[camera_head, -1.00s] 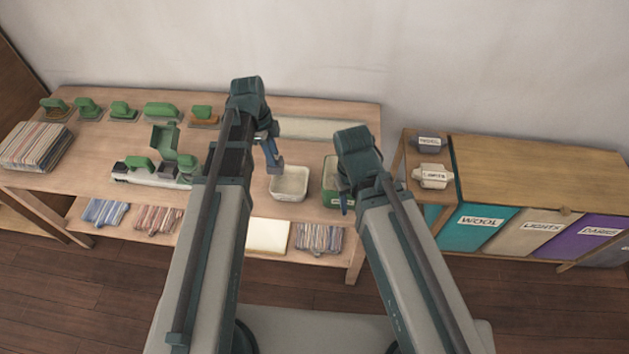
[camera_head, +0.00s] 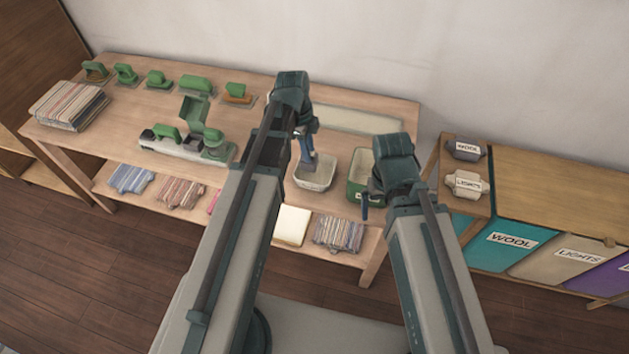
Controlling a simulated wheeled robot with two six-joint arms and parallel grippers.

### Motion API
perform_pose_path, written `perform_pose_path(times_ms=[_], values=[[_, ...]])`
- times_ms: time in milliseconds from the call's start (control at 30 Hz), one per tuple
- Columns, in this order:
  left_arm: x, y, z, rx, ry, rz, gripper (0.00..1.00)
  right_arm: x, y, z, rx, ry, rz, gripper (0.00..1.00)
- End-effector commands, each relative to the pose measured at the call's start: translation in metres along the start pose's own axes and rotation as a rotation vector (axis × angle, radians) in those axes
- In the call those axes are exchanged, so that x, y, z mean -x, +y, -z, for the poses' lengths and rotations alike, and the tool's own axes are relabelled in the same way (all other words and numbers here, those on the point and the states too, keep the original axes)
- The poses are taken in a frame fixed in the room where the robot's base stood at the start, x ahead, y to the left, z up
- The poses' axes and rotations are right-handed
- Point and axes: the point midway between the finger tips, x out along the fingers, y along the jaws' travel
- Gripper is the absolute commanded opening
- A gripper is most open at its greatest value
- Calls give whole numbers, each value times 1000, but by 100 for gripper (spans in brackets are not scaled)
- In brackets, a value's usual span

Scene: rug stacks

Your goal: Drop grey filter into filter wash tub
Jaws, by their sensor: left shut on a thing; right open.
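My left gripper (camera_head: 308,162) points down over the back left part of a pale, open tub (camera_head: 315,185) on the table. It is shut on a small greyish thing at its fingertips, likely the grey filter, mostly hidden by the fingers. I cannot tell whether it touches the tub. My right gripper is open, near that green tub's front. No label shows on either tub.
On the table (camera_head: 255,85) stand several green-handled tools (camera_head: 196,84), a green-and-white device (camera_head: 185,147) and a striped rug stack (camera_head: 68,106). Folded rugs (camera_head: 180,192) lie on the lower shelf. A cabinet with labelled bins (camera_head: 511,241) stands at the right.

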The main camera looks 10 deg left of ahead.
Motion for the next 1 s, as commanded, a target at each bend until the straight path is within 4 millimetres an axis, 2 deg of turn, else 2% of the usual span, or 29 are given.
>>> perform_pose_path(times_ms=[33,100,367,400,567,1000], values=[[-8,0,-1,0,0,0,0,-8,-1,0,0,0,0,100],[-10,0,-2,0,0,0,0,-10,-1,1,0,0,0,100],[-9,0,-1,0,0,0,0,-9,-1,0,0,0,0,100],[-9,0,-1,0,0,0,36,-9,-1,0,0,0,0,100],[-9,0,-1,0,0,0,65,-9,-1,0,0,0,0,100],[-5,0,-1,0,0,0,66,-5,0,0,0,0,0,100]])
